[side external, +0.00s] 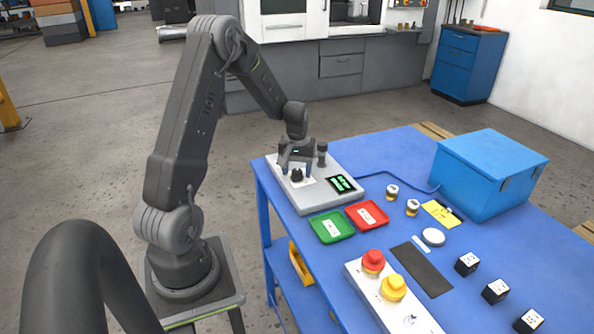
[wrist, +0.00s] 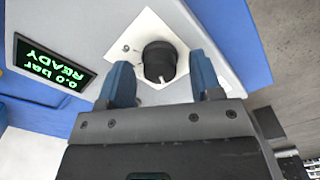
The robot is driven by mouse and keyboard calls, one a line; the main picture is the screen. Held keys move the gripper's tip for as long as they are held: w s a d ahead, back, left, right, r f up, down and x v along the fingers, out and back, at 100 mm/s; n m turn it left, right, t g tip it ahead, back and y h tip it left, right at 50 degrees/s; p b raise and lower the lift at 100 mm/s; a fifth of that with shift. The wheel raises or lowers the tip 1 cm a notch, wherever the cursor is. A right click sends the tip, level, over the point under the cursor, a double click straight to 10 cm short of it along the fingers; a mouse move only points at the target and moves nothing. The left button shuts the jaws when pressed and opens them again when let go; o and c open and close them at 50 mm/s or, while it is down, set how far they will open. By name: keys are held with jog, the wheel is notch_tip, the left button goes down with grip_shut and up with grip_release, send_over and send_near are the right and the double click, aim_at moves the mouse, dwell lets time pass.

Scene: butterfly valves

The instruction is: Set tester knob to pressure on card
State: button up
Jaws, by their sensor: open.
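The tester (side external: 318,192) is a light grey box at the far left end of the blue table. Its black knob (wrist: 160,62) has a white pointer line and sits on a white plate; the knob also shows in the side view (side external: 297,175). The tester's display (wrist: 45,68) reads "0.0 bar READY" in green, upside down in the wrist view. My gripper (wrist: 163,82) is open, its two blue fingertips on either side of the knob's near edge, with gaps visible. A yellow card (side external: 441,213) lies on the table by the blue box; its writing is too small to read.
A green tray (side external: 331,227) and a red tray (side external: 366,215) sit in front of the tester. A red button (side external: 373,262) and yellow button (side external: 393,288) stand on a white panel. A blue box (side external: 490,172), small valves (side external: 412,207) and dark cubes (side external: 495,291) are further right.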

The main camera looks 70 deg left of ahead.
jog(key=shift+f, duration=0.3)
jog(key=c, duration=0.9)
jog(key=m, duration=0.3)
jog(key=shift+m, duration=2.3)
